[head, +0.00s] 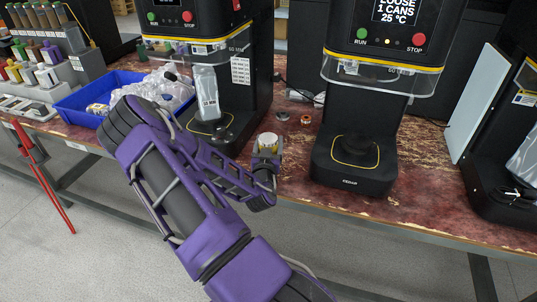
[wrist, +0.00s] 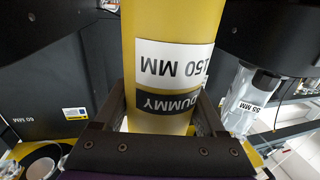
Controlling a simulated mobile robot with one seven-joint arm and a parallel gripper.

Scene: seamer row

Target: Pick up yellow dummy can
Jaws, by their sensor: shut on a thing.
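The yellow dummy can (wrist: 172,70) fills the middle of the wrist view, with upside-down labels reading "150 MM" and "DUMMY". My gripper (wrist: 163,108) is shut on it, one finger on each side. In the head view my gripper (head: 265,158) is over the front edge of the bench, between two seamers. The can's pale top (head: 267,140) shows there, and its lower part is hidden by my gripper. I cannot tell whether the can touches the bench.
A black seamer (head: 355,165) stands right of my gripper and another (head: 225,125) stands left, with a clear pouch in front. A blue bin (head: 75,112) of clear bags is farther left. Small round parts (head: 306,120) lie on the red bench (head: 300,155) behind my gripper.

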